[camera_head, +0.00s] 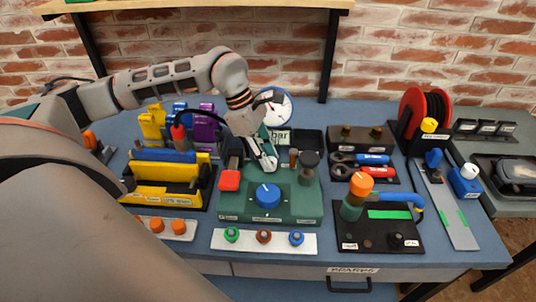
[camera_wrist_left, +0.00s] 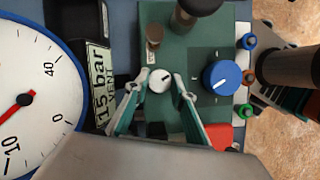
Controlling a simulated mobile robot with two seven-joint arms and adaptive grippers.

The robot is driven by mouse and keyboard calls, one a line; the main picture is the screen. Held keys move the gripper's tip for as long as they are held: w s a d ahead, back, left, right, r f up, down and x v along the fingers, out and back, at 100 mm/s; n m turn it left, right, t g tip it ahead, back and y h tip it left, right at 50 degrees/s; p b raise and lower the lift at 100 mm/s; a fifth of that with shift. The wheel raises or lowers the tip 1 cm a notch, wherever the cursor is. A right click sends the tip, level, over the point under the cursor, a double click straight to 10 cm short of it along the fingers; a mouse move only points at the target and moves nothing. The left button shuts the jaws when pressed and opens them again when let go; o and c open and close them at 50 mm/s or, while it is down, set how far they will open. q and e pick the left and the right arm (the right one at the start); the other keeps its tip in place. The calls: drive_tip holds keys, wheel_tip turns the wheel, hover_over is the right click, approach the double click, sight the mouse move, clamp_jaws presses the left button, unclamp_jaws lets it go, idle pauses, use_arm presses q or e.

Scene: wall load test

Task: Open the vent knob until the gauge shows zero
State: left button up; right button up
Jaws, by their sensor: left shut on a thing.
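The green vent unit (camera_head: 300,206) stands mid-table. My left gripper (camera_head: 268,166) reaches down onto its back part. In the left wrist view my left gripper (camera_wrist_left: 163,90) has its two fingers on either side of a small pale round knob (camera_wrist_left: 160,81) and is shut on it. The round gauge (camera_head: 275,106) stands behind the gripper. In the left wrist view the gauge (camera_wrist_left: 38,50) is cut off by the left edge; its red needle runs to the lower left of its hub, and its exact reading cannot be told. My right gripper is not in view.
A large blue knob (camera_head: 267,195) sits at the unit's front, with a red block (camera_head: 229,180) to its left. A dark knob (camera_head: 309,159) stands close right of the gripper. A white strip with several small knobs (camera_head: 264,241) lies in front. An orange-topped valve (camera_head: 361,184) is to the right.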

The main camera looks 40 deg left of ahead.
use_arm(q)
drive_tip(key=n+t, duration=0.1)
drive_tip(key=n, duration=0.1)
drive_tip(key=n+t+y, duration=0.1)
drive_tip(key=n, duration=0.2)
drive_tip(key=shift+s+d+n, duration=0.1)
drive_tip(key=shift+s+n, duration=0.05)
drive_tip(key=shift+n, duration=0.15)
drive_tip(key=n+y, duration=0.1)
drive_tip(key=n, duration=0.1)
drive_tip(key=n+y, duration=0.1)
drive_tip(key=n, duration=0.2)
drive_tip(key=shift+d+t+b, duration=0.1)
drive_tip(key=shift+t+b, duration=0.2)
drive_tip(key=shift+t, duration=0.1)
drive_tip(key=shift+n, duration=0.4)
drive_tip(key=shift+s, duration=0.1)
drive_tip(key=o, duration=1.1)
drive_tip(key=shift+r, duration=0.1)
